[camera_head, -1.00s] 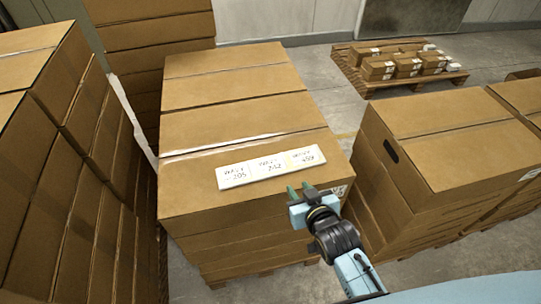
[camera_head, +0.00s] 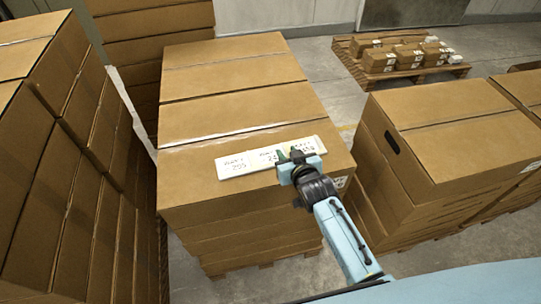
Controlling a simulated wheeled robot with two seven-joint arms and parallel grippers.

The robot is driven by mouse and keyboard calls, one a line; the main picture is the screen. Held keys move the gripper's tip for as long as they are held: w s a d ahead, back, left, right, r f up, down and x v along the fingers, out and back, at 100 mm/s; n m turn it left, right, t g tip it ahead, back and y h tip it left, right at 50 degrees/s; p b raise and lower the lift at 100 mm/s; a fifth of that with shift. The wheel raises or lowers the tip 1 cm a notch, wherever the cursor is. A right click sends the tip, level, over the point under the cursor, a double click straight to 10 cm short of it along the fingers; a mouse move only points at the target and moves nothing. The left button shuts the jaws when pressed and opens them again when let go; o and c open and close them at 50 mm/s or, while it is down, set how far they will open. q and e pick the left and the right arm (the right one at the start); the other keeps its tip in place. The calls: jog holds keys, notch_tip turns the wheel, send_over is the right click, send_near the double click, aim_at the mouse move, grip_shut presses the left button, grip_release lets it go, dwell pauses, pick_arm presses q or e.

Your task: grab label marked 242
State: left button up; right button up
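A row of three white labels lies flat on top of the front carton of the middle stack. The left label (camera_head: 236,166) reads about 205 or 295. The middle label, marked 242 (camera_head: 266,157), is partly covered by my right gripper. The right label (camera_head: 312,143) is also partly covered, and its number is hard to read. My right gripper (camera_head: 289,155) is over the right part of the middle label, near the right label. Its two greenish fingers look apart, with nothing visible between them. I cannot tell whether they touch the label. My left gripper is not in view.
The middle carton stack (camera_head: 235,95) has a clear top behind the labels. Tall cartons (camera_head: 50,150) stand close on the left and another stack (camera_head: 450,125) on the right. A pallet (camera_head: 395,70) with small boxes sits at the back right.

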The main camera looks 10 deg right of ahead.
jog(key=shift+x, duration=1.1)
grip_shut()
